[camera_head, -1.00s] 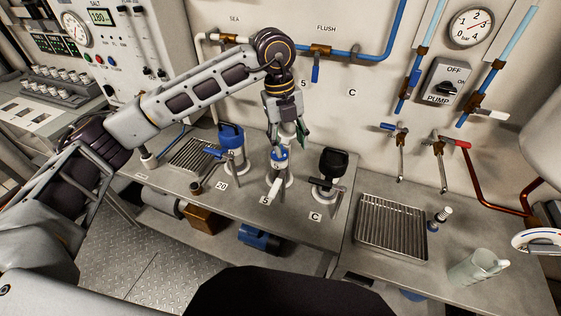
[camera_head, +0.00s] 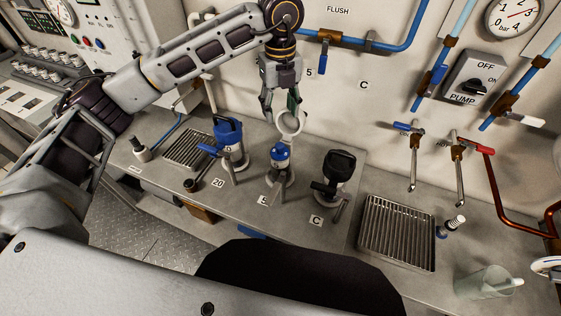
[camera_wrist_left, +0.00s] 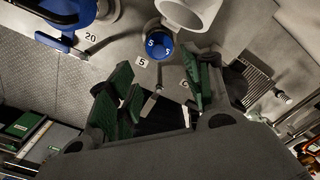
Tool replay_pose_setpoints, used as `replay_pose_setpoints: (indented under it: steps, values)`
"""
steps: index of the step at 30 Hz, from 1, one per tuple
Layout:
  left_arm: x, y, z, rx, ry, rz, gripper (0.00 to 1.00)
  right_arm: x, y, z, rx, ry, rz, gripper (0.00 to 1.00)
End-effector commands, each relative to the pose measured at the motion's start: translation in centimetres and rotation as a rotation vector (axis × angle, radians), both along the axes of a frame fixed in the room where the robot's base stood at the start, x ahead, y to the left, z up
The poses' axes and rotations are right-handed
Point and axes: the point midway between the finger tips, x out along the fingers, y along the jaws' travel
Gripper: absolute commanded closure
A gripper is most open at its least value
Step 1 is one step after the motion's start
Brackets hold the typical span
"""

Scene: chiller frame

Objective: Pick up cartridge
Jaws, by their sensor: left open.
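A blue-topped unit marked 5 (camera_head: 280,154) stands upright in the middle of the bench; its blue top also shows in the wrist view (camera_wrist_left: 159,44). My left gripper (camera_head: 281,113) points down above and behind it, apart from it. A white hollow cylinder (camera_head: 290,126) shows at the fingertips; its open end also appears at the top of the wrist view (camera_wrist_left: 192,12). I cannot tell whether it touches a finger, or which of these is the cartridge. The green-padded fingers (camera_wrist_left: 158,88) are spread open. My right gripper is not in view.
A blue unit at label 20 (camera_head: 229,138) stands left of the 5 unit, a black-topped unit (camera_head: 338,168) right of it. Farther right are a drain grate (camera_head: 397,230), a small ribbed white piece (camera_head: 457,223) and a clear jug (camera_head: 484,282). Wall pipes and valves run behind.

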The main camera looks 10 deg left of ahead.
Motion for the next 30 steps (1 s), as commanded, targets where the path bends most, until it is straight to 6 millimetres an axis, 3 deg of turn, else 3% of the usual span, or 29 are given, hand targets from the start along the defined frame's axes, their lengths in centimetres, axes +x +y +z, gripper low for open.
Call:
replay_pose_setpoints:
  steps: [11,21,30]
  values:
    - [0.0,0.0,-0.9,0.0,0.001,-0.001,0.5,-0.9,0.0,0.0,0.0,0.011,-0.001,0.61]
    - [-0.1,0.0,-5.1,0.001,0.003,0.0,0.5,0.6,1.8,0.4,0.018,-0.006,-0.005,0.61]
    - [-0.1,0.0,-8.2,0.0,0.001,0.0,0.5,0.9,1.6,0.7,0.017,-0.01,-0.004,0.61]
